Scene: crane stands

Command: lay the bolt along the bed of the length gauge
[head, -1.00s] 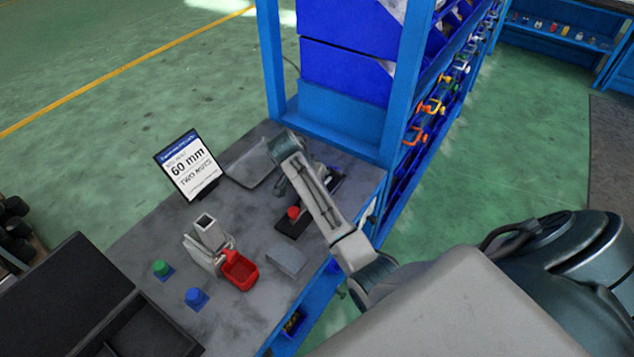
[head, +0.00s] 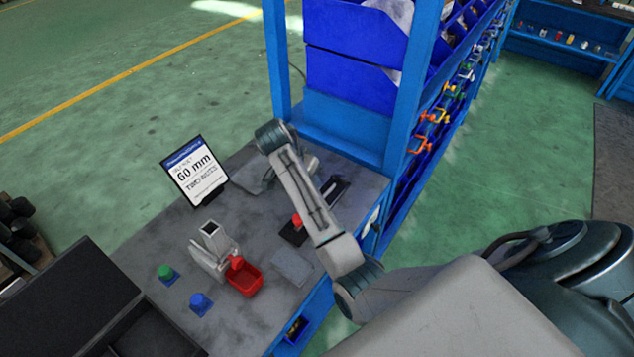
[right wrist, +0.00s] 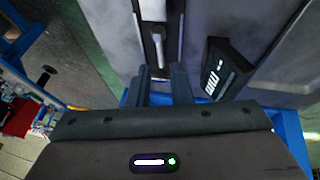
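The bolt (right wrist: 158,45) shows in the right wrist view as a pale grey rod with a wider end, lying on a dark strip that looks like the bed of the length gauge (right wrist: 146,55). My right gripper (right wrist: 161,70) has its two dark fingers apart, with a gap between them; the bolt is just beyond the fingertips, and I see no grip on it. In the head view the dark gauge (head: 338,189) is partly hidden behind my right arm, and the bolt and right fingertips cannot be made out. My left gripper is not in view.
A red bin (head: 244,279), a grey block (head: 293,266), a red button on a black plate (head: 296,221), and green (head: 166,272) and blue (head: 200,301) pieces stand nearer. Blue shelving (head: 345,130) rises behind.

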